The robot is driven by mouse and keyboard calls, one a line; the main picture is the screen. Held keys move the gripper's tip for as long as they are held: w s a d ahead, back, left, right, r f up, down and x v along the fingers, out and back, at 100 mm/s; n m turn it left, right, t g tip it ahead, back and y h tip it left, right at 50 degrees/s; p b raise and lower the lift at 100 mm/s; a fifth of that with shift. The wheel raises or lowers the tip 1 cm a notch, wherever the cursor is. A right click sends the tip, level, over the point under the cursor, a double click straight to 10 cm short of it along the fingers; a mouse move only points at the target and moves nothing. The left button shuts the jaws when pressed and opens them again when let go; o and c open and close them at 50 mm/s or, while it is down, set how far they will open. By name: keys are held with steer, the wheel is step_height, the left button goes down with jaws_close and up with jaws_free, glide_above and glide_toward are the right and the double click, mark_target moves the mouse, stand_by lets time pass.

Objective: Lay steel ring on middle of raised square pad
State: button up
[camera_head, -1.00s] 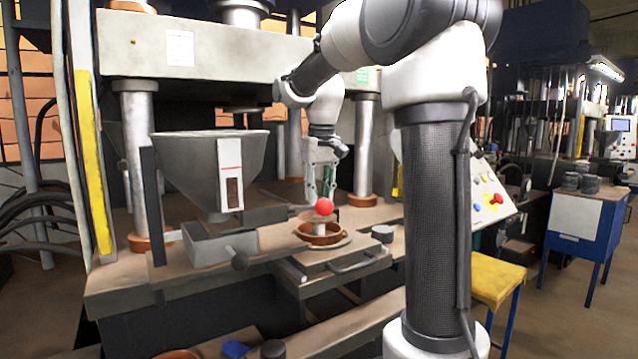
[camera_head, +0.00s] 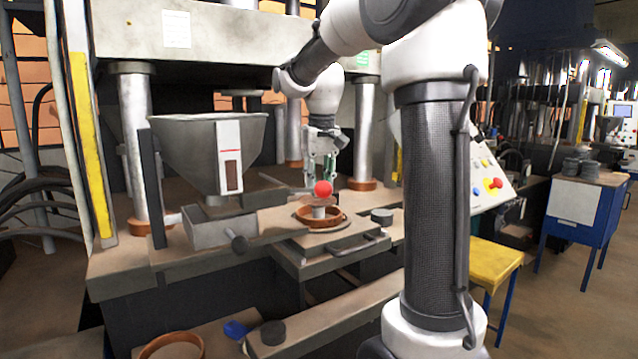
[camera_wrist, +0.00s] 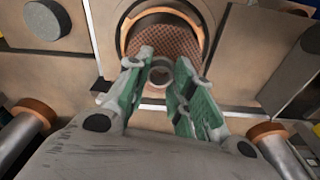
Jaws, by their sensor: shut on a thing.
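In the wrist view, the steel ring (camera_wrist: 162,74) is a small grey ring between the green-sided fingertips of my gripper (camera_wrist: 163,62). The gripper is shut on it, above a round orange-rimmed mould (camera_wrist: 205,36) with a brown meshed disc inside. In the head view, my gripper (camera_head: 322,178) points down above that mould, just behind a red ball; the ring cannot be made out there. A square plate (camera_head: 345,245) carries the mould; I cannot tell for sure that it is the raised square pad. A short grey post (camera_head: 319,212) stands inside the mould.
The red ball (camera_head: 323,188) is close in front of the fingertips. A grey hopper (camera_head: 205,150) stands left of the gripper and steel press columns (camera_head: 366,130) behind. A dark puck (camera_head: 382,216) sits right of the mould. A yellow stool (camera_head: 487,265) stands front right.

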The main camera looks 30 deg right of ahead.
steer(key=shift+f, duration=0.7)
stand_by(0.8)
steer(key=o, duration=0.8)
steer(key=shift+r, duration=0.1)
steer(key=r, duration=0.8)
steer(key=s+r, duration=0.1)
steer(key=r, duration=0.2)
steer(key=shift+s+a+r, duration=0.1)
steer(key=shift+a+r, duration=0.05)
steer(key=shift+r, duration=0.25)
step_height(320, 180, down, 5)
steer(key=shift+s+f, duration=0.1)
steer(key=shift+s+a+f+n+t, duration=0.3)
steer(key=shift+s+a+f+t, duration=0.4)
steer(key=shift+s+f, duration=2.1)
steer(key=shift+s+a+f+n+t, duration=0.35)
steer(key=shift+s+a+f, duration=0.65)
steer(key=shift+s, duration=3.55)
steer(key=shift+s+a+f+n+t, duration=0.25)
steer(key=shift+s+a+f+t, duration=0.4)
steer(key=shift+s+f, duration=2.15)
